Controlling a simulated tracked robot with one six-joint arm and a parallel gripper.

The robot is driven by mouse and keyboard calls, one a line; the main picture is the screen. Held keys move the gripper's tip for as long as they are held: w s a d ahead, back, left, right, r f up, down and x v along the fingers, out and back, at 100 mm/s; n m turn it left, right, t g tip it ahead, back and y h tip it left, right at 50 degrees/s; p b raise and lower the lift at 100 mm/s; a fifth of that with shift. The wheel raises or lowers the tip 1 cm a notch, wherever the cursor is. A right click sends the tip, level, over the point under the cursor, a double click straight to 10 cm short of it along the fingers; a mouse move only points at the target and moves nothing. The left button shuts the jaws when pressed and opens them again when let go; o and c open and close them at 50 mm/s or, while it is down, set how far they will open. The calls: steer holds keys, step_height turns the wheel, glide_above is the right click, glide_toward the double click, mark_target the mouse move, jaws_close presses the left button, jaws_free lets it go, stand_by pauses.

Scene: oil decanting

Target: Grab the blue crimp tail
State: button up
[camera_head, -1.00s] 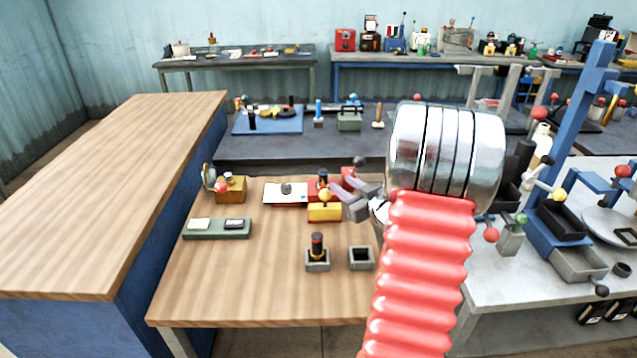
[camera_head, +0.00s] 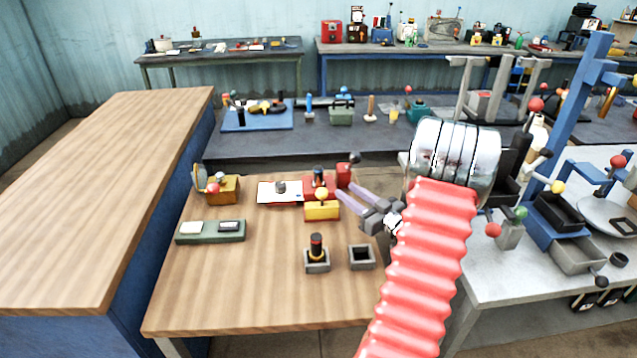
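My gripper (camera_head: 351,197) shows at the end of my red ribbed arm. Its two grey-purple fingers point up and left, apart and with nothing between them. They are just right of a yellow block with a yellow ball (camera_head: 322,208). No part is plainly recognisable as the blue crimp tail. A small upright blue piece (camera_head: 309,105) on a grey base stands on the dark table behind, apart from the gripper. A dark piece with a bluish top (camera_head: 319,176) stands at a red block. I cannot tell whether either is the crimp tail.
The wooden table (camera_head: 220,300) carries a green tray (camera_head: 211,232), a white plate (camera_head: 266,194), a grey holder with a black-and-orange piece (camera_head: 317,262) and an empty grey box (camera_head: 361,257). Its front left is clear. Blue-framed equipment (camera_head: 575,130) stands at the right.

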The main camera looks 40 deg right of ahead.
glide_toward(321, 173)
steer(key=w, duration=0.3)
steer(key=shift+w+r, duration=0.1)
steer(key=shift+r, duration=0.05)
steer(key=shift+w, duration=0.15)
steer(key=shift+w+d, duration=0.25)
steer(key=shift+w, duration=1.05)
steer(key=shift+w+d, duration=0.25)
steer(key=shift+w, duration=1.05)
jaws_close()
